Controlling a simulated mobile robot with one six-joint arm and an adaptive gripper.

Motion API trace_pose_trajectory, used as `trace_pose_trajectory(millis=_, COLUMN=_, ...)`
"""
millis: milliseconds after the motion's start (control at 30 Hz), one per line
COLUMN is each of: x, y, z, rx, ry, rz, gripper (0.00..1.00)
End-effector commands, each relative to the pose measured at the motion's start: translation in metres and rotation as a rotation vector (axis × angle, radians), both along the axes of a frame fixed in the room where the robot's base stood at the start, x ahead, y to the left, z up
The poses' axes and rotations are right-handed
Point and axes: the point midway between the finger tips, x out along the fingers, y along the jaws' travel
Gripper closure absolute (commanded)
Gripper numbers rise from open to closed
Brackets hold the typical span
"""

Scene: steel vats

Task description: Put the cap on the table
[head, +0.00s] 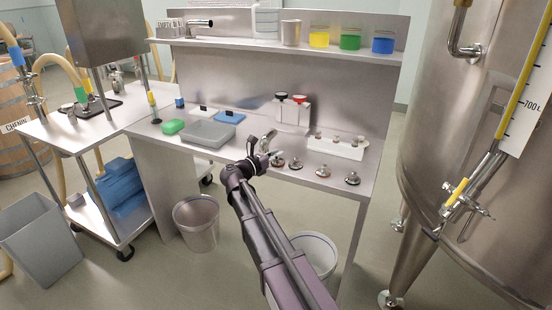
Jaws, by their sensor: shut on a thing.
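My gripper (267,142) is over the steel table (228,150), near the middle of its worktop. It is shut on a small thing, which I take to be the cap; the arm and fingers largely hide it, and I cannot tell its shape. Several silver caps or fittings with dark knobs stand on the worktop right of the gripper, among them one in the middle (323,170) and one at the right (352,178). Another one (278,160) is close beside the gripper. I cannot tell whether the held thing touches the table.
A white rack (337,148) and a white block with red and black tops (292,112) stand behind. A large steel vat (455,130) bounds the right.

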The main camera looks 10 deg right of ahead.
Motion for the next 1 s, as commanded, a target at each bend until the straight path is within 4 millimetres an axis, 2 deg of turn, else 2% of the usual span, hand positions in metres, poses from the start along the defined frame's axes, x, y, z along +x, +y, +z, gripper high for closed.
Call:
trace_pose_trajectory(millis=400, x=0.0, y=0.0, z=-0.0029, rx=0.0, ry=0.0, rz=0.0, gripper=1.0)
trace_pose_trajectory(millis=433, x=0.0001, y=0.0, z=-0.0018, rx=0.0, ry=0.0, rz=0.0, gripper=0.69)
trace_pose_trajectory(millis=500, x=0.0, y=0.0, z=-0.0015, rx=0.0, ry=0.0, rz=0.0, gripper=0.48)
trace_pose_trajectory(millis=533, x=0.0, y=0.0, z=-0.0015, rx=0.0, ry=0.0, rz=0.0, gripper=0.43)
trace_pose_trajectory(millis=1000, x=0.0, y=-0.0009, z=0.0002, rx=0.0, ry=0.0, rz=-0.001, gripper=0.43)
